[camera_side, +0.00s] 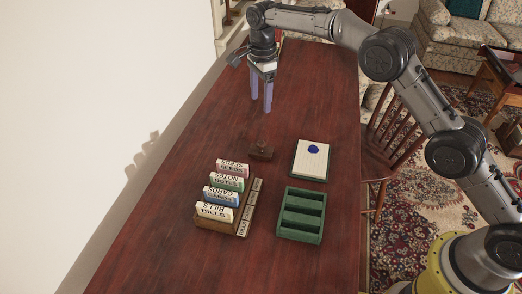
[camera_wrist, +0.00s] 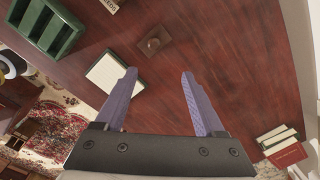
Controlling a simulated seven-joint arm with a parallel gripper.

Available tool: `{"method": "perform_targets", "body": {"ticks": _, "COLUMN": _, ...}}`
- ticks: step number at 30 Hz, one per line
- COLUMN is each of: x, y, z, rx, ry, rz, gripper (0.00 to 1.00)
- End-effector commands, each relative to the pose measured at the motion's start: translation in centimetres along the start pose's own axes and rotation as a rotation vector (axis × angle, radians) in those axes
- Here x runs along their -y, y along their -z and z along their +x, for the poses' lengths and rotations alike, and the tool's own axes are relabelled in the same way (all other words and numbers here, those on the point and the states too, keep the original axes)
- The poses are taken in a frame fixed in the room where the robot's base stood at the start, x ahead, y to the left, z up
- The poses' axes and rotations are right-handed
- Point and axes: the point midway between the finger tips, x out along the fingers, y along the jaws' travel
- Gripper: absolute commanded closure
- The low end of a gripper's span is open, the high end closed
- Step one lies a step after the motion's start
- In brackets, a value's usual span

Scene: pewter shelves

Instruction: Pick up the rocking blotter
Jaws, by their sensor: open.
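The rocking blotter, a small dark brown wooden block with a knob on top (camera_side: 261,151), stands on the reddish wooden table near its middle. It also shows in the wrist view (camera_wrist: 154,42), beyond my fingertips. My gripper (camera_side: 261,106) points down above the table, behind the blotter in the side view and apart from it. In the wrist view my gripper (camera_wrist: 159,73) has its two bluish fingers spread wide with nothing between them.
A pad with a blue blot (camera_side: 311,161) lies right of the blotter. A green compartment tray (camera_side: 301,214) and a wooden rack of labelled cards (camera_side: 238,218) stand nearer the side camera. Books (camera_wrist: 287,154) show at the wrist view's lower right.

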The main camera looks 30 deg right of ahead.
Motion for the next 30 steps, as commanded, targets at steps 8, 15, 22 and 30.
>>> {"method": "perform_targets", "body": {"ticks": 8, "x": -0.6, "y": -0.5, "z": 4.2, "rx": -0.008, "ry": -0.034, "rz": -0.012, "gripper": 0.29}}
{"method": "perform_targets", "body": {"ticks": 15, "x": -0.7, "y": -0.5, "z": 8.6, "rx": -0.007, "ry": -0.031, "rz": -0.011, "gripper": 0.29}}
{"method": "perform_targets", "body": {"ticks": 22, "x": -0.7, "y": -0.5, "z": 10.4, "rx": -0.007, "ry": -0.029, "rz": -0.011, "gripper": 0.29}}
{"method": "perform_targets", "body": {"ticks": 30, "x": -1.4, "y": -0.3, "z": 13.6, "rx": -0.007, "ry": -0.031, "rz": -0.011, "gripper": 0.29}}
